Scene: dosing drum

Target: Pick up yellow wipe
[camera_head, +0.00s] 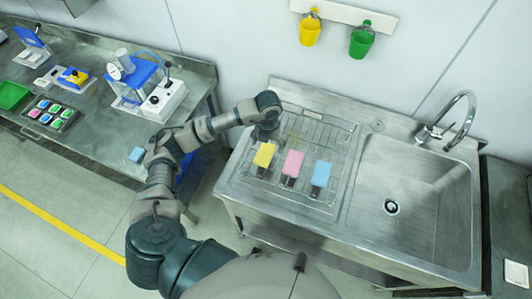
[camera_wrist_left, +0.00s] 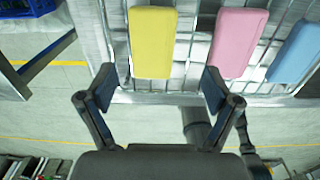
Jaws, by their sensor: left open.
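The yellow wipe (camera_head: 264,155) is a flat rounded block standing in the wire rack (camera_head: 335,133) on the sink's left side. It is leftmost of three, beside a pink wipe (camera_head: 292,163) and a blue wipe (camera_head: 321,173). My left gripper (camera_head: 267,132) is just behind and above the yellow wipe in the head view. In the left wrist view the open, empty fingers (camera_wrist_left: 158,88) sit on either side of the yellow wipe's lower end (camera_wrist_left: 152,42), and the wipe appears beyond them. Whether they touch it is unclear. My right gripper is not in view.
The sink basin (camera_head: 410,185) and faucet (camera_head: 447,125) are right of the rack. A bench at left holds devices, a green tray (camera_head: 12,95) and a blue block (camera_head: 136,154).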

